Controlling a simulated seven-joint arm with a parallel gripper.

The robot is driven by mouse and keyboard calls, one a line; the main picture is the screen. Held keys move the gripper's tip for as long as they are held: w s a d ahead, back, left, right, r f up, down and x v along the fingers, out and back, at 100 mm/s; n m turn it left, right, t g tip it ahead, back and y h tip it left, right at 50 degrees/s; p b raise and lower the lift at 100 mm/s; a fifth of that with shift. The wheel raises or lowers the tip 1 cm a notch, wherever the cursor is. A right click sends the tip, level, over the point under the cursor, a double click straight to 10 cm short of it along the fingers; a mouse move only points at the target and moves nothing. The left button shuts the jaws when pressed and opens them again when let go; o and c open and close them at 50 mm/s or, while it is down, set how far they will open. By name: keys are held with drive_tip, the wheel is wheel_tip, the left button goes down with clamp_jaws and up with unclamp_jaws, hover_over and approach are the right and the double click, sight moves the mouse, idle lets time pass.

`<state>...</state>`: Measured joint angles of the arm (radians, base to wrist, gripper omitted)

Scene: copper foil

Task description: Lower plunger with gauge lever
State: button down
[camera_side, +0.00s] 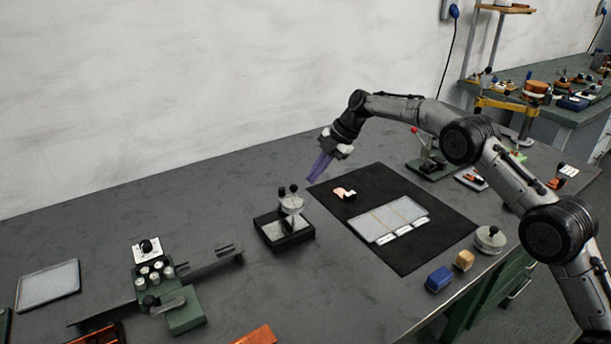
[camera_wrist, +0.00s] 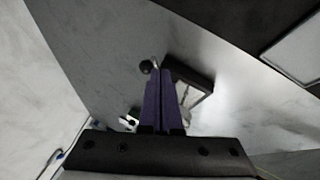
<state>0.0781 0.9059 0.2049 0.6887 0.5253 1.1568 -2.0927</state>
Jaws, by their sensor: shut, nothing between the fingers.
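The gauge (camera_side: 291,204) is a pale round dial on a square black base (camera_side: 270,236) with a light plate. Two dark knobs (camera_side: 282,191) stand up at its top; I cannot tell which one ends the lever. The plunger under the dial is too small to make out. My gripper (camera_side: 313,178), with purple fingers, is shut and empty, above the table, up and to the right of the gauge in the side view.
A black mat (camera_side: 330,210) right of the gauge carries a copper-coloured piece (camera_side: 344,193) and a pale tray (camera_side: 372,233). A round weight (camera_side: 490,240), blue block (camera_side: 439,279) and tan block (camera_side: 464,260) lie near the front edge. A green fixture (camera_side: 186,312) stands left.

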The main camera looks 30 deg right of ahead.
drive_tip(key=d+r, duration=0.5)
drive_tip(key=r, duration=0.3)
drive_tip(key=shift+s+r, duration=0.3)
drive_tip(key=shift+s, duration=0.15)
